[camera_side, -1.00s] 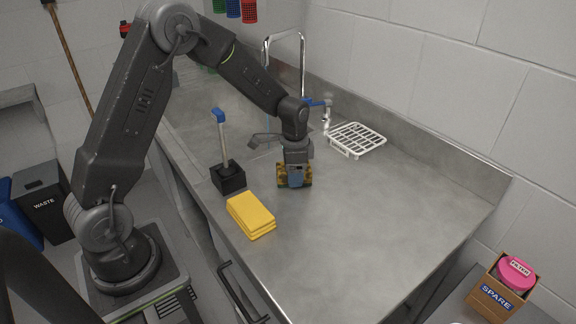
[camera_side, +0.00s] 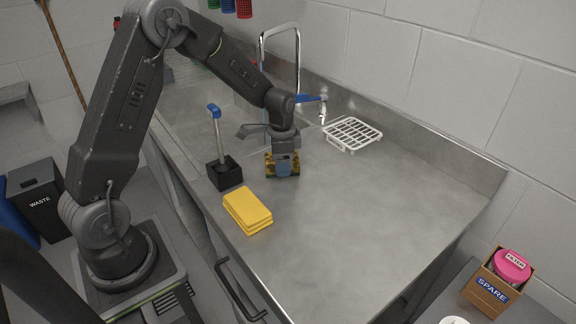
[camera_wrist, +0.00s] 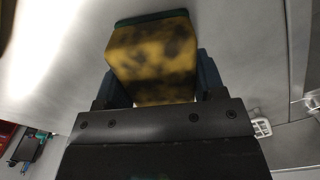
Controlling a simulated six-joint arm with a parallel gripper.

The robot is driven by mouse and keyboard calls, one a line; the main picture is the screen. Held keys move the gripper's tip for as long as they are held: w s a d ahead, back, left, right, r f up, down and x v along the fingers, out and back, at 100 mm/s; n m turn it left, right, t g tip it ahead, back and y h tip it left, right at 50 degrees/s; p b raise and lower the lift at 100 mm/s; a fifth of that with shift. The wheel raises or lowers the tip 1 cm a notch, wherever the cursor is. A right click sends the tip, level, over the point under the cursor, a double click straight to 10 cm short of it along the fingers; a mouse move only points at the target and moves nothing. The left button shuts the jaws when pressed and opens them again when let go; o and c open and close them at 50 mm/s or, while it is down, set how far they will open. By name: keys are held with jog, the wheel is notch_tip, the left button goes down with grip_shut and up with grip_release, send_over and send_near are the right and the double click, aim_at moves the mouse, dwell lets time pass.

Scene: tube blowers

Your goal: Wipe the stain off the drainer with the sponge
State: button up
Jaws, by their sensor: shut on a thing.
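My gripper (camera_side: 283,165) is shut on a yellow sponge with dark smudges (camera_wrist: 152,62). The sponge has a green layer at its outer end in the wrist view. In the side view the sponge is partly hidden behind the fingers and sits at or just above the steel drainer (camera_side: 380,210); I cannot tell whether it touches. No distinct stain shows on the drainer surface in view; any mark under the sponge is hidden.
A stack of yellow cloths (camera_side: 246,211) lies near the front edge. A brush with a blue handle stands in a black holder (camera_side: 224,173). A white rack (camera_side: 352,134) and tap (camera_side: 298,75) are at the back. The drainer's right side is clear.

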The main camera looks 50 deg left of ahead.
aim_at(296, 182)
jog(key=shift+a, duration=2.4)
jog(key=shift+d, duration=5.2)
jog(key=shift+d+r, duration=0.15)
notch_tip(296, 182, up, 8)
